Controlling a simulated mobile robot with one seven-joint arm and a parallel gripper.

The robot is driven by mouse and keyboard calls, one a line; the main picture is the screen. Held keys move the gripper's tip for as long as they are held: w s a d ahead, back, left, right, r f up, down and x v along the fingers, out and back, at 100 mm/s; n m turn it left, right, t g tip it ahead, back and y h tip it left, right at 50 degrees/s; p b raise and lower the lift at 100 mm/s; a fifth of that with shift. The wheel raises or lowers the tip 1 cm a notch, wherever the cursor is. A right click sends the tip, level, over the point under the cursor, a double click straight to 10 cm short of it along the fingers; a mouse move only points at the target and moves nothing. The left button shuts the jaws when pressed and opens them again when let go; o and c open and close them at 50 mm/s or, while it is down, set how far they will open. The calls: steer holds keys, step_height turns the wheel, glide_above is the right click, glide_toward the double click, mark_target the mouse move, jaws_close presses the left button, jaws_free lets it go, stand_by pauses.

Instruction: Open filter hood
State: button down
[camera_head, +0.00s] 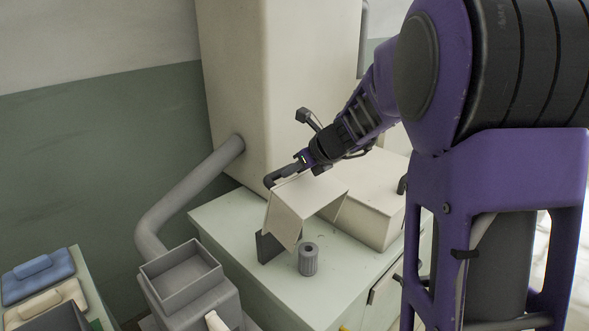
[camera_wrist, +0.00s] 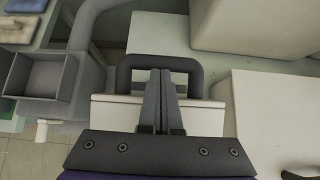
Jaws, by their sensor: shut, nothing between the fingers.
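The filter hood (camera_head: 300,196) is a pale, angled cover on the light green cabinet. It stands tilted up, with an open space beneath its front. Its dark handle (camera_head: 272,180) is at the upper left edge; in the wrist view the handle (camera_wrist: 128,75) is a dark U-shaped loop above the hood's pale edge (camera_wrist: 205,115). My gripper (camera_head: 300,165) is at the handle. In the wrist view its two fingers (camera_wrist: 160,75) are together, with tips inside or over the loop; I cannot tell whether they touch the bar. A grey ribbed cylinder (camera_head: 309,260) stands upright beside the hood's open side.
A pale box (camera_head: 370,215) adjoins the hood on the right. A tall cream housing (camera_head: 270,90) rises behind, with a grey pipe (camera_head: 185,190) beside it. A grey open-topped bin (camera_head: 180,272) stands at front left. Blue and cream folded items (camera_head: 38,275) lie at far left.

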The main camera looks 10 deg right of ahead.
mark_target(282, 171)
steer(key=w+a+p, duration=0.2)
steer(key=shift+w+r+p, duration=0.3)
steer(key=shift+r+p, duration=0.1)
steer(key=shift+w+a+f, duration=0.15)
steer(key=shift+w+a, duration=0.05)
steer(key=shift+w, duration=0.15)
